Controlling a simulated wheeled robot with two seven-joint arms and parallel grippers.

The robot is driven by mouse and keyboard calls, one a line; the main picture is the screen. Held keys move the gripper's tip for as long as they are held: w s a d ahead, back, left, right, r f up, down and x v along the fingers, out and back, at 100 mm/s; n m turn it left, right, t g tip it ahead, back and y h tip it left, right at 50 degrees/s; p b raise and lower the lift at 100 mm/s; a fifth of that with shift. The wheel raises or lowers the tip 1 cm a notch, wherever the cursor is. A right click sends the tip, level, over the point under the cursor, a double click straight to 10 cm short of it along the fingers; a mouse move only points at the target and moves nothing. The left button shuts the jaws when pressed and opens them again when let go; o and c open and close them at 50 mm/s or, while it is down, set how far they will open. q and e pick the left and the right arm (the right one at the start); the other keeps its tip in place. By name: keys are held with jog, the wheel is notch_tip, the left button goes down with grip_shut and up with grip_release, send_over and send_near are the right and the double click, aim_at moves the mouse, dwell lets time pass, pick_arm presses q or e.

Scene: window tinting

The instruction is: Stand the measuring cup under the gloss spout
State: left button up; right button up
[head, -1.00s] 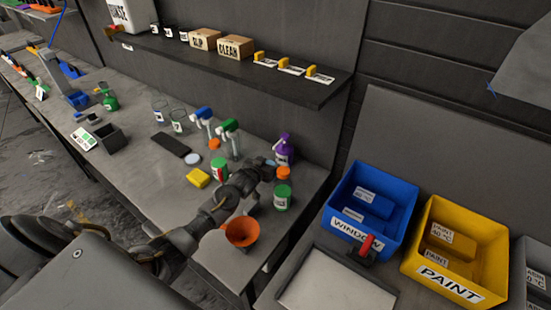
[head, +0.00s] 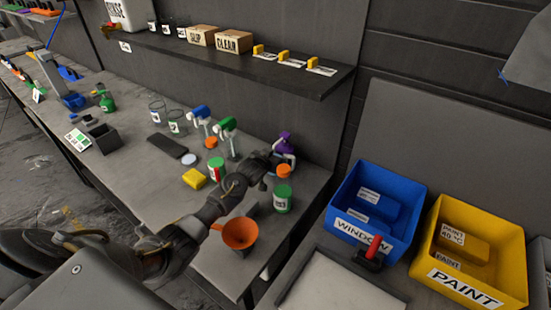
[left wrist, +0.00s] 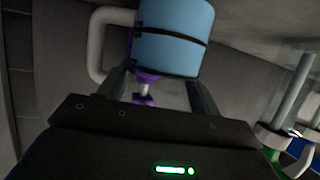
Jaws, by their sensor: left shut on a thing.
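A light blue cup with a pale grey handle (left wrist: 172,38), which looks like the measuring cup, fills the top middle of the left wrist view. My left gripper (left wrist: 160,88) is shut on it, one finger on each side. In the head view my left gripper (head: 270,162) hangs over the right end of the bench, just left of a purple-topped bottle (head: 284,143). The cup is mostly hidden there by the gripper. I cannot make out which thing is the gloss spout. My right gripper is not in view.
An orange funnel (head: 240,234) is at the bench's front edge, with a green labelled bottle (head: 283,198) near it. Spray bottles with blue (head: 201,115) and green (head: 227,127) heads stand behind. A shelf (head: 270,70) overhangs the bench. Blue (head: 352,235) and yellow (head: 470,270) bins stand right.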

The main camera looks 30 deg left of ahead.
pick_arm(q)
jog(key=shift+f, duration=0.4)
jog(key=o, duration=1.1)
jog(key=shift+c, duration=0.2)
jog(key=shift+r, duration=0.35)
jog(key=b+v, duration=0.1)
jog(key=v, duration=1.1)
jog(key=shift+b, duration=0.3)
jog(key=shift+a+r, duration=0.1)
